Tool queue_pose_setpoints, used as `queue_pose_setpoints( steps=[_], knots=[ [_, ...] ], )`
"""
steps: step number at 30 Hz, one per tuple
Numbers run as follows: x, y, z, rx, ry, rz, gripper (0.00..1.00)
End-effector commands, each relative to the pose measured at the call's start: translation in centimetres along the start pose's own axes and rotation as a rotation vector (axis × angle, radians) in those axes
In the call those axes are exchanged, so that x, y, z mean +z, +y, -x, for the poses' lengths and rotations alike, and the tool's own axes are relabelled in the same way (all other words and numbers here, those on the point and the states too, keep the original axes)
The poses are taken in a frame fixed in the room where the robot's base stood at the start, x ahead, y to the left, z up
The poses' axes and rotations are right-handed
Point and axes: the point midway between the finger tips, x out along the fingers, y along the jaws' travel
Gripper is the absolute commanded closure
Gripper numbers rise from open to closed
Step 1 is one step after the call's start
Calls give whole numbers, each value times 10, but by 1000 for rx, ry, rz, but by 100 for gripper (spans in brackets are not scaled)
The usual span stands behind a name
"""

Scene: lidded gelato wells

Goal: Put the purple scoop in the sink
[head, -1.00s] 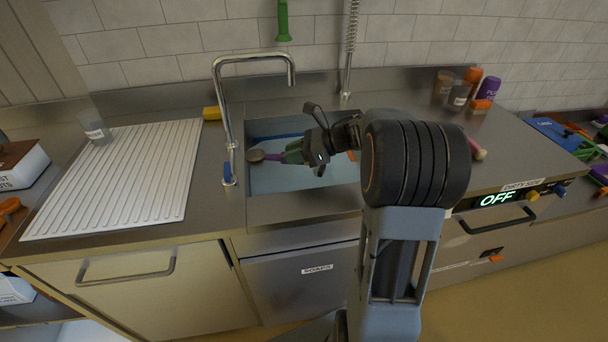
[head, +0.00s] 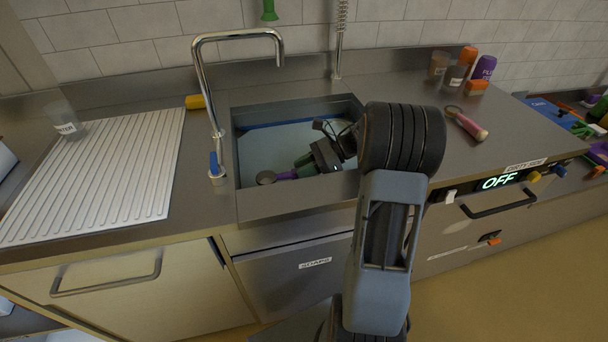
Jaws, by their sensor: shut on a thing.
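The purple scoop (head: 287,175) has a dull round head at its left end and a purple handle. I cannot tell whether the scoop touches the sink's bottom.
A tall faucet (head: 205,110) stands at the sink's left edge, beside a ribbed white drainboard (head: 100,180). A pink-handled utensil (head: 467,125) lies on the steel counter at right. Cups and a purple bottle (head: 485,68) stand at the back right.

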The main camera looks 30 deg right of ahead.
Motion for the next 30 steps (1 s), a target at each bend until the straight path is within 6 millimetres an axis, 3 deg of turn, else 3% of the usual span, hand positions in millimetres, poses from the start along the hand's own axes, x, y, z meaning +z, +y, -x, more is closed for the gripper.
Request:
queue_pose_setpoints(
  steps=[6,30],
  knots=[
    [-24,0,-9,-1,-1,-2,100],
    [-36,0,-14,-3,0,-1,100]
  ],
)
